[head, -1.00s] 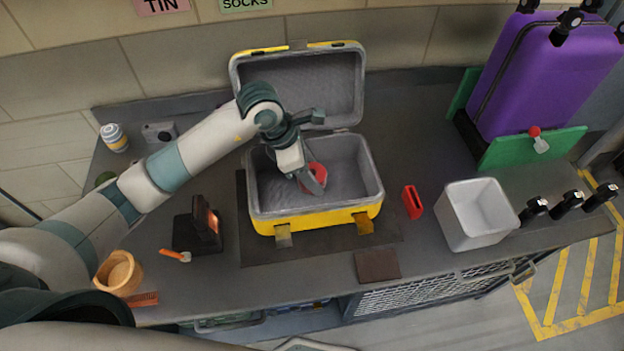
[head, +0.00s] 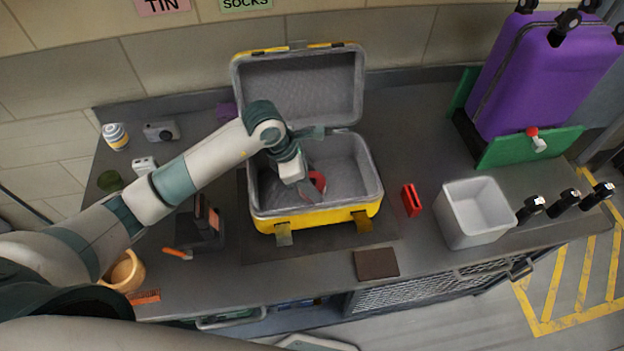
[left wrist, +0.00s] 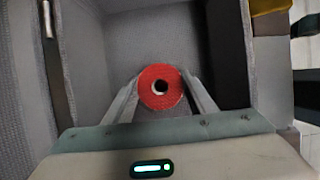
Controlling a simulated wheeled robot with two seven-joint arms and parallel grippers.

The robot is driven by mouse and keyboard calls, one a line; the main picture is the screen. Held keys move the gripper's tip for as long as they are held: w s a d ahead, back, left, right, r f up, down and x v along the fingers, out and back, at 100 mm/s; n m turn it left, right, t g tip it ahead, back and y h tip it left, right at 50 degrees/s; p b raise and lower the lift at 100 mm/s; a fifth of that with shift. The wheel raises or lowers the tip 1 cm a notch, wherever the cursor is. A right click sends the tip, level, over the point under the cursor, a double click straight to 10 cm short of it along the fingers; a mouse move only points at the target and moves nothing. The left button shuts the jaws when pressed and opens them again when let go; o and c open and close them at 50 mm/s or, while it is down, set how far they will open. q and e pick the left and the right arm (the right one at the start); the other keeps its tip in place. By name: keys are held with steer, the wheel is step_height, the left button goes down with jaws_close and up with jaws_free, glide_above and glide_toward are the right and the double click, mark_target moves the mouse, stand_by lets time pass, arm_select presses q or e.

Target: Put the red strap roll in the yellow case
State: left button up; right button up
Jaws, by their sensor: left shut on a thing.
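The yellow case (head: 322,219) stands open on the counter, its grey-lined lid leaning back. I cannot tell whether the roll touches the case floor. My right gripper is not in view.
A red item (head: 411,200) and a white bin (head: 475,239) stand right of the case. A brown wallet-like pad (head: 376,263) lies in front. A dark stand (head: 203,226) and a wooden cup (head: 124,272) are left. A purple suitcase (head: 545,75) stands back right.

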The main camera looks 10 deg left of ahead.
arm_select(q)
steer(key=shift+f, duration=0.2)
steer(key=o, duration=1)
steer(key=shift+c, duration=0.2)
steer(key=shift+o, duration=0.7)
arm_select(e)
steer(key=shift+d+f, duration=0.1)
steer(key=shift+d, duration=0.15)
arm_select(q)
steer(key=shift+r, duration=0.1)
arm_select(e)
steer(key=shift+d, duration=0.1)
